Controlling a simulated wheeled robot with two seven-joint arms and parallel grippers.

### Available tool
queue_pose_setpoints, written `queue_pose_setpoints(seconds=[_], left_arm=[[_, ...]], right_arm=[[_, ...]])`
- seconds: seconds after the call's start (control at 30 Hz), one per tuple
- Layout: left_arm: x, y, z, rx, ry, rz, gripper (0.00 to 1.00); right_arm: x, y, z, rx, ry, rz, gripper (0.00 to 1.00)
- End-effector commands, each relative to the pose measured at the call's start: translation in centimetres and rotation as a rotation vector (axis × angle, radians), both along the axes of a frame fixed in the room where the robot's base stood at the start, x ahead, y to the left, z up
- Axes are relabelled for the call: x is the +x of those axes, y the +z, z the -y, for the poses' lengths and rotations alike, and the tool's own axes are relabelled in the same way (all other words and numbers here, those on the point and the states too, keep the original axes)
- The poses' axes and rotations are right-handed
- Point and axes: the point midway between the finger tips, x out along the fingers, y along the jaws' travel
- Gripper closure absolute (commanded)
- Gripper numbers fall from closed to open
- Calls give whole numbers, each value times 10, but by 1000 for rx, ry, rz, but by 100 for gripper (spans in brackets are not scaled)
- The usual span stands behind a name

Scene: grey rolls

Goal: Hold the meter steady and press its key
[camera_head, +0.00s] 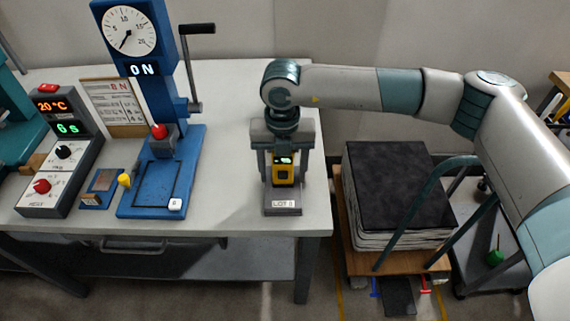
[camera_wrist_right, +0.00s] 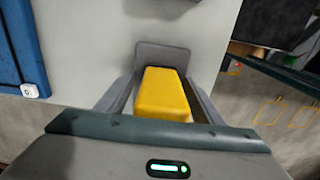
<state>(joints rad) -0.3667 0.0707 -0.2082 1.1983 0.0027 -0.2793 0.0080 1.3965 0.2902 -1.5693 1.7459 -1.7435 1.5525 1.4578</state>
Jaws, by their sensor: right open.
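The meter (camera_head: 284,171) is a small yellow device with a dark, lit display. It stands upright at a grey stand (camera_head: 282,208) marked LOT, near the right end of the table. My right gripper (camera_head: 283,162) points down over the meter, with one finger on each side. In the right wrist view the yellow meter (camera_wrist_right: 163,95) lies between the open fingers, and the grey stand (camera_wrist_right: 162,54) shows beyond it. Whether a finger touches the meter is unclear. The key cannot be made out. My left gripper is not in view.
A blue press (camera_head: 160,180) with a dial, lever and red knob stands left of the meter. A control box (camera_head: 62,160) with lit readouts stands further left. The table (camera_head: 226,200) is bare between press and stand. A cart with a dark-topped stack (camera_head: 398,185) stands right of the table.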

Motion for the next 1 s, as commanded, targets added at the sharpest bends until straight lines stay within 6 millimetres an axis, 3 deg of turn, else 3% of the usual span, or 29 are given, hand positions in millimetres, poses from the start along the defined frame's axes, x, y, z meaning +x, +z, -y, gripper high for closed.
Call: queue_pose_setpoints(seconds=[0.03,0.2,0.27,0.47,0.7,1.0], left_arm=[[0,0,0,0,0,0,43],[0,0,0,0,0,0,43],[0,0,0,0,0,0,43],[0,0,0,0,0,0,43],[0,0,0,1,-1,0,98],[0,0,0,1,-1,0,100]], right_arm=[[0,0,0,0,0,0,39],[0,0,0,0,0,0,80],[0,0,0,0,0,0,90],[0,0,0,0,0,0,90],[0,0,0,0,0,0,90],[0,0,0,0,0,1,90]])
